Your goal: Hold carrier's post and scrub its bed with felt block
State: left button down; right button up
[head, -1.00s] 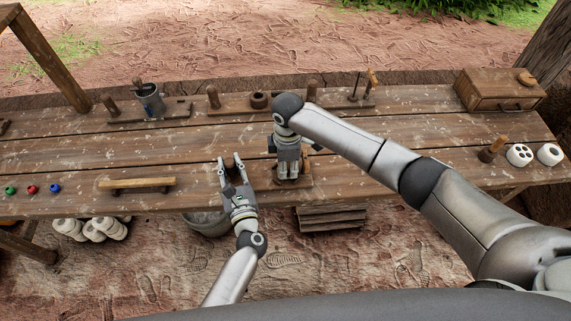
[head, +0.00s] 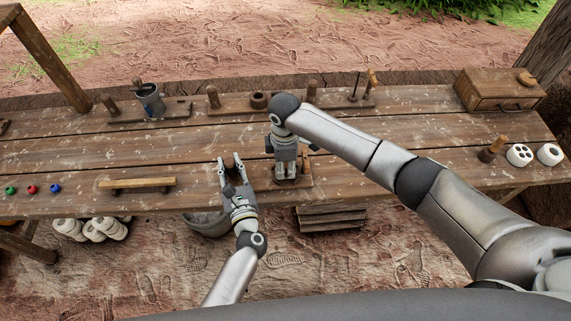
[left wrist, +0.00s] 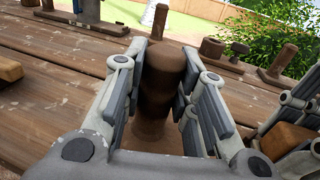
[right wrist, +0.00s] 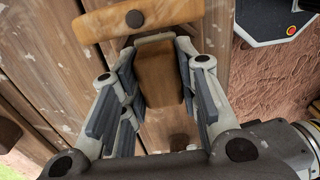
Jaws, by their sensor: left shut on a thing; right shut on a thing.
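My left gripper (head: 232,166) is at the front of the table. In the left wrist view its fingers close on either side of a dark brown, round-topped post (left wrist: 163,75), which stands upright. My right gripper (head: 286,175) points down just to its right. In the right wrist view it is shut on a tan block (right wrist: 158,80), taken to be the felt block, above a brown wooden surface. The block's underside is hidden, so I cannot tell whether it touches. Part of the carrier's wooden base (head: 300,183) shows around the right gripper; the rest is covered.
A tan wooden bar (right wrist: 150,15) with a dark round spot lies close beyond the right fingertips. A low wooden bar (head: 137,184) lies left of my left gripper. Racks with posts (head: 240,104) and a drawer box (head: 500,90) stand at the back. The table's middle left is clear.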

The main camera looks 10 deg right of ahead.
jog(key=shift+d, duration=0.4)
dwell(3.1)
jog(key=shift+a, duration=0.45)
jog(key=shift+r, duration=2)
pick_arm(q)
jog(key=c, duration=1.1)
grip_release()
